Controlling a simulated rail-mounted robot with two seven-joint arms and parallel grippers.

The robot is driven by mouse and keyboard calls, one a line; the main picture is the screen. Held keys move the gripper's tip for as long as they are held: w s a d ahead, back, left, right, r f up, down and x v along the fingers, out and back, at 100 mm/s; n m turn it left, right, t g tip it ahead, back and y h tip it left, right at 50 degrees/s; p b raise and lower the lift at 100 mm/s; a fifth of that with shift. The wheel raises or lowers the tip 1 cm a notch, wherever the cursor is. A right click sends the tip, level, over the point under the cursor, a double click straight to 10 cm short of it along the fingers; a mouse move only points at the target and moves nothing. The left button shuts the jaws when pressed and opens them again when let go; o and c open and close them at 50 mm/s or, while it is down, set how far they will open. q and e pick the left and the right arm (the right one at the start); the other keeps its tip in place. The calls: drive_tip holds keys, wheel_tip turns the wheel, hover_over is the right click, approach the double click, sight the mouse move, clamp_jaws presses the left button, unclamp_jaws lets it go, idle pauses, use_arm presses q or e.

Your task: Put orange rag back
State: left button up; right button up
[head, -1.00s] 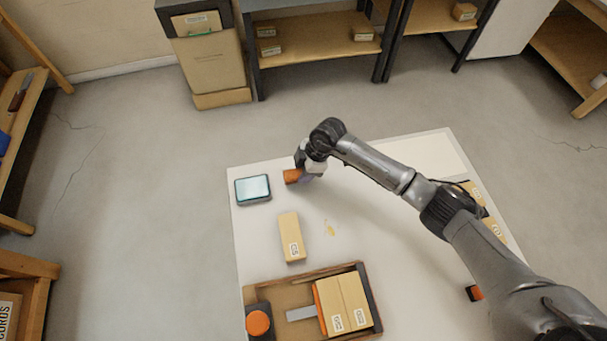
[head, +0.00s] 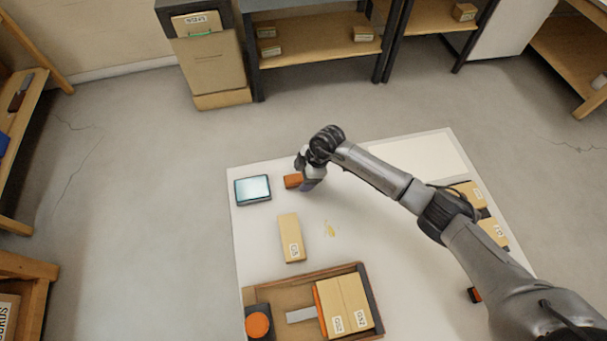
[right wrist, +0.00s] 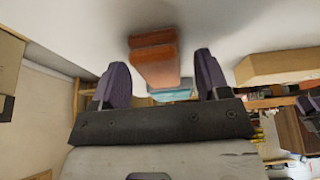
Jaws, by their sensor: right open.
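The orange rag (head: 293,181) looks like a small folded block on the white table's far left part, just right of the tablet-like device. My right gripper (head: 306,181) is beside it on its right, with the fingers pointing down. In the right wrist view, the rag (right wrist: 153,58) shows between the two spread purple-grey fingers of the gripper (right wrist: 161,75). The gripper is open, and I cannot tell whether a finger touches the rag. My left gripper is not in view.
A dark-framed device with a pale screen (head: 252,189) lies left of the rag. A cardboard box (head: 291,238) lies nearer. A wooden tray (head: 290,284) at the front holds boxes and an orange-topped black item (head: 258,324). More boxes (head: 494,232) line the right edge.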

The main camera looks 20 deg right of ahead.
drive_tip(key=shift+r, duration=0.15)
drive_tip(key=p+v, duration=0.2)
drive_tip(key=v, duration=1)
drive_tip(key=shift+a+r, duration=0.1)
